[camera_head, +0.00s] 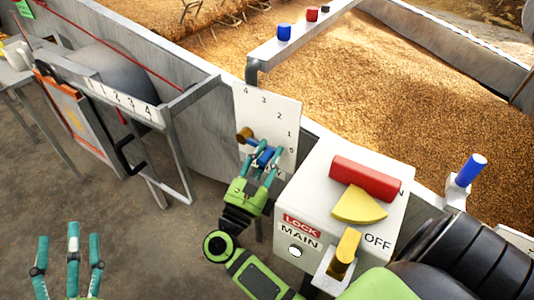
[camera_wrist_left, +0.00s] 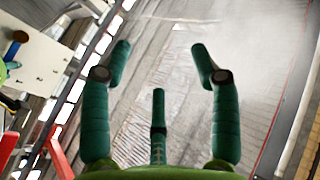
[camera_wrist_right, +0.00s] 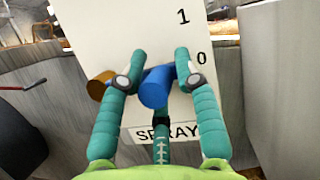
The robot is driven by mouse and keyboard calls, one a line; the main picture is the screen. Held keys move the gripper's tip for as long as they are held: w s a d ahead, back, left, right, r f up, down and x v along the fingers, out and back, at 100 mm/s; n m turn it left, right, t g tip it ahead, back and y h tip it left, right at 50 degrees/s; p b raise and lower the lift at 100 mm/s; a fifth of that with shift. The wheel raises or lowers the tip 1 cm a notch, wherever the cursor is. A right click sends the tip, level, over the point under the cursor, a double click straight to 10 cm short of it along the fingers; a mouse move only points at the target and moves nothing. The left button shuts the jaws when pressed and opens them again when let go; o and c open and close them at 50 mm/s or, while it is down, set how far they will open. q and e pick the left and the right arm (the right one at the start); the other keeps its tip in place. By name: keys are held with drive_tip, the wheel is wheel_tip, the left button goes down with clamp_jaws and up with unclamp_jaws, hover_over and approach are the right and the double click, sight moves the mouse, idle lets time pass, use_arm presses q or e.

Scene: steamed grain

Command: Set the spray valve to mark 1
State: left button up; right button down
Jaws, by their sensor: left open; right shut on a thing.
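The spray valve is a white panel (camera_head: 270,112) with marks 0 to 4 in an arc. It has a brown hub (camera_head: 244,135) and a blue handle (camera_head: 266,156). The SPRAY label (camera_wrist_right: 167,132) shows in the right wrist view. My right gripper (camera_head: 263,160) is shut on the blue handle (camera_wrist_right: 156,90), with fingers on both sides. The handle lies right of the hub, near and slightly below mark 0 (camera_wrist_right: 201,58); the lever itself is partly hidden by the fingers. My left gripper (camera_head: 70,250) is open and empty at the lower left, away from the panel.
A white box (camera_head: 315,185) marked LOCK, MAIN and OFF, with red and yellow parts, stands close right of the panel. A metal frame with a 1-to-4 scale (camera_head: 120,100) is at the left. A grain bed (camera_head: 390,110) lies behind. The floor near my left gripper is clear.

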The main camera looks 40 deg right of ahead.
drive_tip(key=shift+r+n+p, duration=0.5)
drive_tip(key=shift+p, duration=0.05)
use_arm(q)
drive_tip(key=a+f+n+g+y+p, duration=0.1)
drive_tip(key=a+f+g+y, duration=0.3)
drive_tip(key=f+g, duration=0.55)
use_arm(e)
drive_tip(key=shift+r+n+t+y, duration=0.3)
drive_tip(key=shift+n, duration=0.2)
drive_tip(key=r+n+p, duration=0.1)
drive_tip(key=n+p, duration=0.1)
drive_tip(key=r+n+t+y+p, duration=0.1)
drive_tip(key=p, duration=0.1)
drive_tip(key=shift+w+a+n, duration=0.1)
drive_tip(key=shift+w+n, duration=0.2)
drive_tip(key=shift+n, duration=0.1)
drive_tip(key=shift+f+t+y+p, duration=0.1)
drive_tip(key=shift+t+y+p, duration=0.2)
use_arm(q)
drive_tip(key=s+a+f+g+y, duration=0.1)
drive_tip(key=s+a+f+g, duration=0.1)
drive_tip(key=s+f, duration=0.4)
drive_tip(key=s+a+f+n+g+y, duration=0.1)
drive_tip(key=s+a+f+g, duration=0.2)
drive_tip(key=f, duration=0.9)
drive_tip(key=s+g, duration=0.2)
drive_tip(key=s, duration=0.1)
drive_tip(key=shift+s+a+n+y, duration=0.3)
drive_tip(key=shift+a+y, duration=0.05)
drive_tip(key=shift+y, duration=0.05)
